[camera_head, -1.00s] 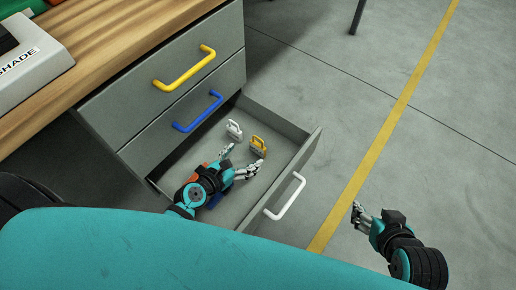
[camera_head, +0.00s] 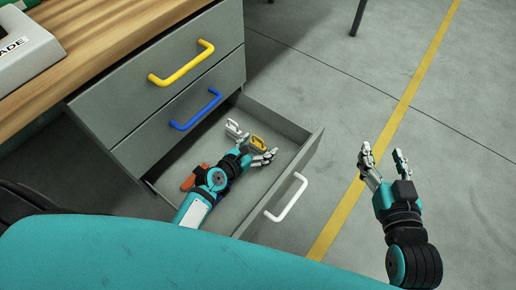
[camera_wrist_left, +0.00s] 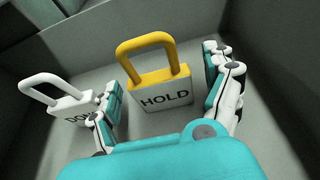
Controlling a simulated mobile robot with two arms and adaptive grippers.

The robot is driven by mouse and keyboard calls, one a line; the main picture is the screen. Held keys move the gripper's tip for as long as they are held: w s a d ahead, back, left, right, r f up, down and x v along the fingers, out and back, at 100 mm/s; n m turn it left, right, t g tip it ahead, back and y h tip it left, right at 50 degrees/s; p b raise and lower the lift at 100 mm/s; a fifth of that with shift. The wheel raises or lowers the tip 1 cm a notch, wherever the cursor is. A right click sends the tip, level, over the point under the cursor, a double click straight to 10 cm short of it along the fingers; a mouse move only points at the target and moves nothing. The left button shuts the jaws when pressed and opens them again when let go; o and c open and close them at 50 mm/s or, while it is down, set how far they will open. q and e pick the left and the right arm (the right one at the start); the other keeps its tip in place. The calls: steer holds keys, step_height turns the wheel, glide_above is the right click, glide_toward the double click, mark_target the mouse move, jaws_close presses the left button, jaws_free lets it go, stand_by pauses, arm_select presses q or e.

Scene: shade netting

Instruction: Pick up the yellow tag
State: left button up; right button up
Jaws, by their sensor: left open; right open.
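The yellow tag (camera_head: 257,142) lies in the open bottom drawer (camera_head: 279,122). In the left wrist view the yellow tag (camera_wrist_left: 160,88) has a yellow shackle, a yellow top and a pale face reading "HOLD". My left gripper (camera_head: 258,151) is inside the drawer, open, with its fingers on either side of the tag. In the left wrist view its fingers (camera_wrist_left: 168,98) stand apart from the tag, left and right of it. The left finger partly covers the white tag. My right gripper (camera_head: 382,158) is open and empty above the floor, right of the drawer.
A white tag (camera_wrist_left: 68,105) lies just left of the yellow one. An orange-red thing (camera_head: 192,178) lies in the drawer beside my left wrist. The drawer has a white handle (camera_head: 286,197). Closed drawers with blue (camera_head: 196,111) and yellow handles stand above.

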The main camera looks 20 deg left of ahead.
arm_select(q)
steer(key=shift+c, duration=0.4)
steer(key=c, duration=1)
steer(key=shift+r, duration=0.1)
